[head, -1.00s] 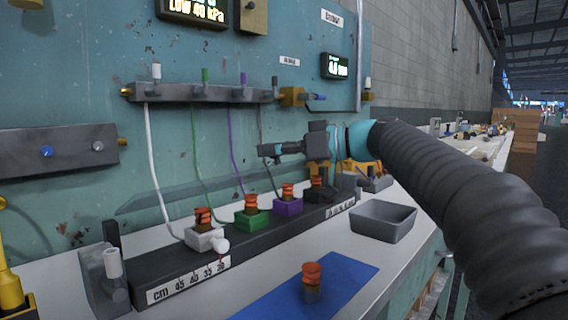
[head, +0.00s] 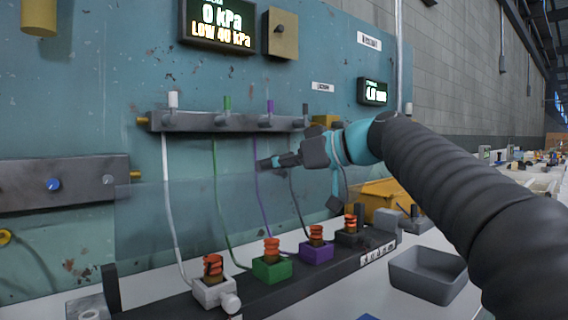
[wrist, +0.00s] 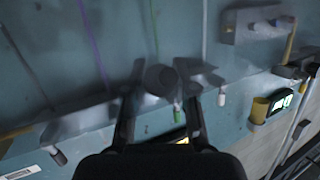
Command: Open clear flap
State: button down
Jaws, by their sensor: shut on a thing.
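The clear flap (head: 194,220) is a see-through panel in front of the teal wall board, below the valve manifold. Its top edge runs close to my gripper's height, and the tubes show through it. My gripper (head: 268,162) is at the right part of that edge, just under the manifold. In the wrist view my gripper (wrist: 161,82) has its two fingers on either side of a round grey knob (wrist: 160,78), and it is shut on it. The knob seems to belong to the flap, but the join is blurred.
The grey manifold (head: 195,121) with colored valves is close above my gripper. White, green, purple and dark tubes hang to blocks with orange-red tops on a black rail (head: 265,300). A grey bin (head: 428,275) and a yellow bin (head: 385,200) are at the right.

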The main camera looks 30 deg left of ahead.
jog(key=w+a, duration=0.1)
jog(key=a+f, duration=0.1)
jog(key=a, duration=0.1)
jog(key=shift+w, duration=0.4)
jog(key=shift+f, duration=0.15)
dwell(0.9)
jog(key=c, duration=0.9)
grip_release()
jog(key=shift+s+d+r, duration=0.1)
jog(key=shift+r, duration=0.2)
jog(key=shift+d, duration=0.15)
jog(key=v, duration=1.2)
jog(key=shift+s+r, duration=0.2)
jog(key=shift+r, duration=0.2)
